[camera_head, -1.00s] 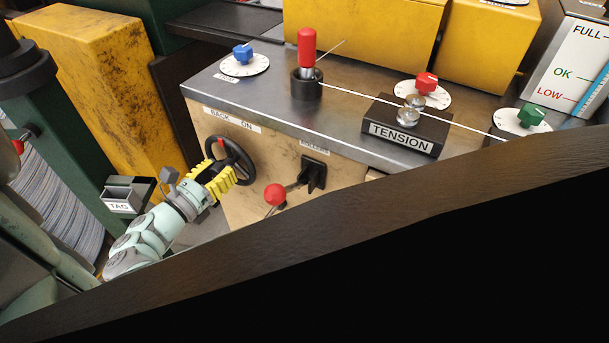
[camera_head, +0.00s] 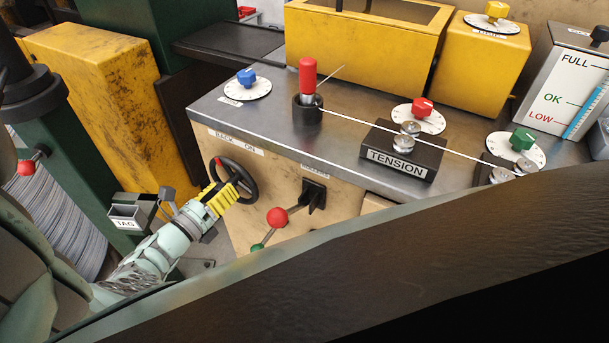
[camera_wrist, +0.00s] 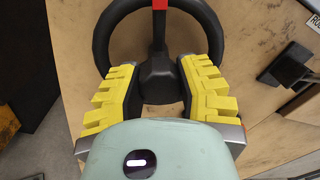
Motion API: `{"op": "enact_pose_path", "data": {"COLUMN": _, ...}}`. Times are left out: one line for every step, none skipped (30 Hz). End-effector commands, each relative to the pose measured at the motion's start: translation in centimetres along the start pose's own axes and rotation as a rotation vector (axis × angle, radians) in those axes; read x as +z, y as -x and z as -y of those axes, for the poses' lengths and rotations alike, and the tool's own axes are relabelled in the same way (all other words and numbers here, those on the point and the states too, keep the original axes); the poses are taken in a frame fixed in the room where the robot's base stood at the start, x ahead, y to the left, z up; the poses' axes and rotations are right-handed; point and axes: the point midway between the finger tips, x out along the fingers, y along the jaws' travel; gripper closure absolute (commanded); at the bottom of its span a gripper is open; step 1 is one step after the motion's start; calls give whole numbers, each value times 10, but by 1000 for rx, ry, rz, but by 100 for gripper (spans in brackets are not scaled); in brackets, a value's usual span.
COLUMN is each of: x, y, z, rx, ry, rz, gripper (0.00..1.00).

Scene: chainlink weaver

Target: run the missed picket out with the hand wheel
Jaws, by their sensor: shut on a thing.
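The black hand wheel (camera_head: 250,184) is on the tan front panel under the "BACK" and "ON" label (camera_head: 236,142). A red mark (camera_head: 219,162) shows on its upper left rim. In the wrist view the wheel (camera_wrist: 103,38) fills the upper middle, with the red mark (camera_wrist: 160,4) at the top. My gripper (camera_head: 229,190), with yellow ribbed fingers, is shut on the wheel. In the wrist view my gripper (camera_wrist: 157,78) has one finger on each side of the dark hub (camera_wrist: 160,75). I cannot identify a missed picket in these frames.
A red-knobbed lever (camera_head: 277,217) sits right of the wheel. A TAG box (camera_head: 127,217) stands left of my arm. The bench (camera_head: 270,120) carries a red-handled post (camera_head: 308,76), dials and the TENSION block (camera_head: 405,148). A dark band (camera_head: 400,265) covers the lower right.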

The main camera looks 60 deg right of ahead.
Motion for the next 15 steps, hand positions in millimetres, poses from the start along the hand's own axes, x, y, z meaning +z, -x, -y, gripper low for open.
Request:
{"op": "enact_pose_path", "data": {"x": 2, "y": 0, "z": 1, "rx": -3, "ry": 7, "rz": 7, "gripper": 100}}
{"op": "enact_pose_path", "data": {"x": 2, "y": 0, "z": 1, "rx": -3, "ry": 10, "rz": 7, "gripper": 100}}
{"op": "enact_pose_path", "data": {"x": 3, "y": 0, "z": 1, "rx": -3, "ry": 16, "rz": 8, "gripper": 100}}
{"op": "enact_pose_path", "data": {"x": 3, "y": 0, "z": 1, "rx": -3, "ry": 20, "rz": 8, "gripper": 100}}
{"op": "enact_pose_path", "data": {"x": 3, "y": -1, "z": 1, "rx": -4, "ry": 23, "rz": 8, "gripper": 100}}
{"op": "enact_pose_path", "data": {"x": 3, "y": -1, "z": 1, "rx": -4, "ry": 28, "rz": 8, "gripper": 100}}
{"op": "enact_pose_path", "data": {"x": 3, "y": -1, "z": 1, "rx": -4, "ry": 32, "rz": 9, "gripper": 100}}
{"op": "enact_pose_path", "data": {"x": 3, "y": -1, "z": 1, "rx": -4, "ry": 35, "rz": 9, "gripper": 100}}
{"op": "enact_pose_path", "data": {"x": 2, "y": -1, "z": 1, "rx": -4, "ry": 40, "rz": 9, "gripper": 100}}
{"op": "enact_pose_path", "data": {"x": 2, "y": -1, "z": 1, "rx": -5, "ry": 44, "rz": 9, "gripper": 100}}
{"op": "enact_pose_path", "data": {"x": 2, "y": -1, "z": 1, "rx": -5, "ry": 47, "rz": 9, "gripper": 100}}
{"op": "enact_pose_path", "data": {"x": 2, "y": -1, "z": 2, "rx": -5, "ry": 52, "rz": 10, "gripper": 100}}
{"op": "enact_pose_path", "data": {"x": 3, "y": -1, "z": 1, "rx": -5, "ry": 56, "rz": 11, "gripper": 100}}
{"op": "enact_pose_path", "data": {"x": 3, "y": -1, "z": 1, "rx": -5, "ry": 59, "rz": 11, "gripper": 100}}
{"op": "enact_pose_path", "data": {"x": 3, "y": -1, "z": 2, "rx": -6, "ry": 63, "rz": 11, "gripper": 100}}
